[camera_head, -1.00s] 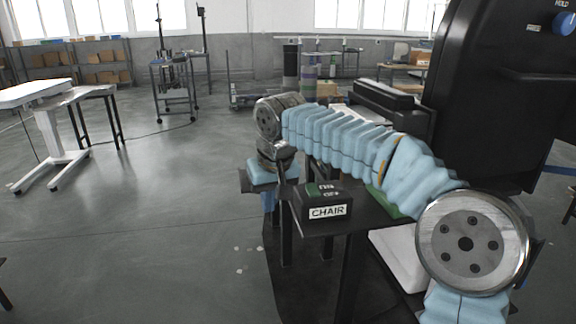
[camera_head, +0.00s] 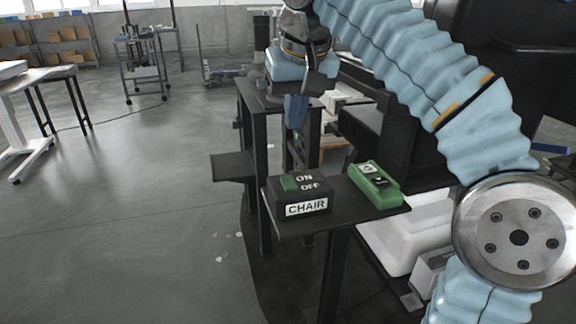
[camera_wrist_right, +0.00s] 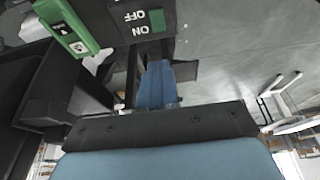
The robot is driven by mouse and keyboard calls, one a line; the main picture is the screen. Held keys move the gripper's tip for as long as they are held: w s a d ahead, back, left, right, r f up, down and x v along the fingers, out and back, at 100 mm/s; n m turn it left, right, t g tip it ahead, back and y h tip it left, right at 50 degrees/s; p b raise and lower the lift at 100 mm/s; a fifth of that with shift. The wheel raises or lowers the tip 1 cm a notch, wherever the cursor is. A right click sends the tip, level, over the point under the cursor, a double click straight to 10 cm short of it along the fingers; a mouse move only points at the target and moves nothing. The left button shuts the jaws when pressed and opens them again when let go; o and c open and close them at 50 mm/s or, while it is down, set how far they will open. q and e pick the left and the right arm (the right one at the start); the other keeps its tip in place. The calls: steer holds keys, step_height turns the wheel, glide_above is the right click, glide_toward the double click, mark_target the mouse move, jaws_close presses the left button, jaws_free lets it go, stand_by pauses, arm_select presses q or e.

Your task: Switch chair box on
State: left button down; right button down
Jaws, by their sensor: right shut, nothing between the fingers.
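The black chair box (camera_head: 282,205) sits on a small dark stand, with a white CHAIR label on its front. Its top carries ON and OFF lettering and a green switch (camera_head: 289,183) at the left. In the right wrist view, the box (camera_wrist_right: 112,18) is upside down at the top edge, with the green switch (camera_wrist_right: 157,20) beside the lettering. My right gripper (camera_head: 295,112) points down, behind and above the box, apart from it. Its blue fingers (camera_wrist_right: 157,84) are shut and empty. My left gripper is not in view.
A green box (camera_head: 374,186) with buttons sits right of the chair box on the same stand (camera_head: 340,215). A large black machine (camera_head: 480,40) fills the upper right. White containers (camera_head: 405,235) lie beneath. Open floor lies to the left.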

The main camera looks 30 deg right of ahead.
steer(key=b, duration=0.3)
glide_toward(286, 177)
steer(key=x, duration=0.5)
steer(key=shift+w+d+f, duration=0.15)
steer(key=shift+w+d, duration=0.05)
steer(key=shift+w+f, duration=0.1)
steer(key=shift+f, duration=0.55)
steer(key=shift+w+f, duration=0.1)
steer(key=shift+f, duration=0.2)
steer(key=shift+s+a, duration=0.2)
steer(key=shift+s, duration=0.6)
